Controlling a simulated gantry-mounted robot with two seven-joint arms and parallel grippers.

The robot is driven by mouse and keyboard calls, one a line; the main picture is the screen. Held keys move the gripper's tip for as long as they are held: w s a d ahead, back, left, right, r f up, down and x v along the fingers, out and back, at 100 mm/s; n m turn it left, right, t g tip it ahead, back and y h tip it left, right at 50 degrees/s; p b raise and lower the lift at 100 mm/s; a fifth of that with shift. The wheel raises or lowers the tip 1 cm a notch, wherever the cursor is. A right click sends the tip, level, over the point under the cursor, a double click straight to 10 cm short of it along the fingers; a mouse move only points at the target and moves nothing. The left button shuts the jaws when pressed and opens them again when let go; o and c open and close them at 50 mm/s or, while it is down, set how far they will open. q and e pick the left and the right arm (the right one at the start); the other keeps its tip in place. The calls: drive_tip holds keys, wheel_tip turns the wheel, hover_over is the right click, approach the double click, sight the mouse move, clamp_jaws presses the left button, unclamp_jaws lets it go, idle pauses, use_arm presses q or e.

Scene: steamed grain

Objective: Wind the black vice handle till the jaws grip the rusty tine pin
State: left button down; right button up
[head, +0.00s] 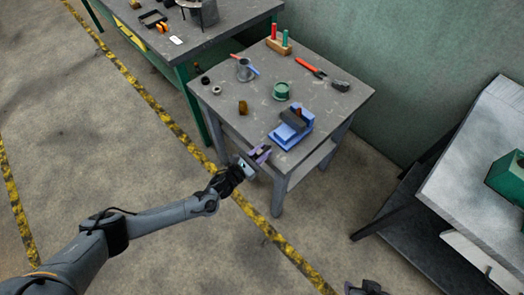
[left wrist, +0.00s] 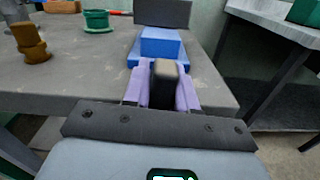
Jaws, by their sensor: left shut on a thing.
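The blue vice (head: 283,137) stands near the front edge of the small grey table, with a dark grey block on top; it also shows in the left wrist view (left wrist: 160,46). My left gripper (head: 262,154) is at its front side. In the left wrist view its lavender fingers (left wrist: 167,92) are shut on the black vice handle (left wrist: 166,72), which sticks up between them. I cannot make out a pin between the jaws. A brown stepped piece (head: 242,107) stands left of the vice. A dark part at the bottom edge looks like my right gripper (head: 367,287), mostly cut off.
A workbench (head: 215,30) stands behind left, and another bench (head: 465,190) right. The table's front corner is bare.

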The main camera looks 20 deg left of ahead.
use_arm(q)
drive_tip(key=shift+m, duration=1.1)
drive_tip(key=shift+f, duration=0.1)
drive_tip(key=c, duration=1.3)
unclamp_jaws()
drive_tip(key=shift+p+v, duration=1)
drive_tip(key=shift+v, duration=4.4)
